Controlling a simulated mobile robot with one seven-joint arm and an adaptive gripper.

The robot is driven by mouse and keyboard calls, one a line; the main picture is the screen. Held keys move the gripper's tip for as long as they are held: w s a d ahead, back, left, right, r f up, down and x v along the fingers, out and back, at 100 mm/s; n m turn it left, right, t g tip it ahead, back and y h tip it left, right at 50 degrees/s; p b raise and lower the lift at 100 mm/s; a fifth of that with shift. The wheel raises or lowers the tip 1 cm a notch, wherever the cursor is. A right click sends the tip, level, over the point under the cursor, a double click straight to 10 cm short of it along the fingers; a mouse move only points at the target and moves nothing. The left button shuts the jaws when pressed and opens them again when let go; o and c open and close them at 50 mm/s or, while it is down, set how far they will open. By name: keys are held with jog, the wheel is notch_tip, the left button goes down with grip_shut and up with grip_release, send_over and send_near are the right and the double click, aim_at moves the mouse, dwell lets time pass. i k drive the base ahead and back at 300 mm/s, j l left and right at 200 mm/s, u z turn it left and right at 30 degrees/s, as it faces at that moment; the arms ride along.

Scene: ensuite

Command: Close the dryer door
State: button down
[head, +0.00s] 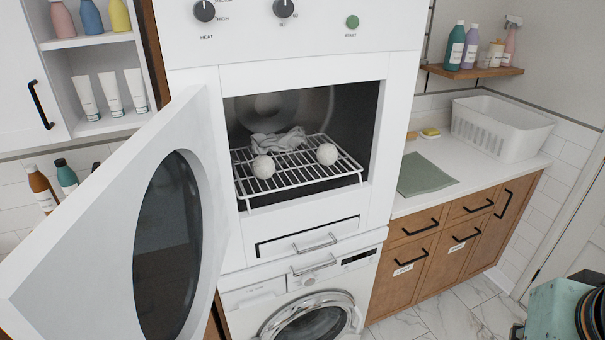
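The dryer door (105,230) is a white panel with a dark oval window (168,250). It is swung wide open to the left, hinged at the left side of the dryer opening. The white dryer (300,75) stands stacked above a front-loading washer (310,310). Inside the drum are a wire rack (305,178), two white balls (263,167) and a crumpled grey-white cloth (279,143). A teal and dark piece at the bottom right corner looks like part of my arm; my gripper's fingers cannot be made out.
Right of the dryer is a white counter with a green cloth (424,174) and a white basket (500,127), above wooden drawers (450,235). Bottles stand on shelves at upper left and upper right. The marble floor (440,318) at lower right is clear.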

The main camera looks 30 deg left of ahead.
aim_at(137, 251)
jog(key=k+j+u, duration=0.15)
jog(key=k, duration=0.2)
jog(key=k+j+u, duration=0.15)
jog(key=k, duration=0.2)
jog(key=k+j+u, duration=0.1)
jog(key=j, duration=0.2)
jog(key=k+j+u, duration=0.1)
jog(key=j, duration=0.25)
jog(key=j+u, duration=0.1)
jog(key=j, duration=0.7)
jog(key=k+j, duration=0.2)
jog(key=j+z, duration=0.15)
jog(key=i, duration=0.05)
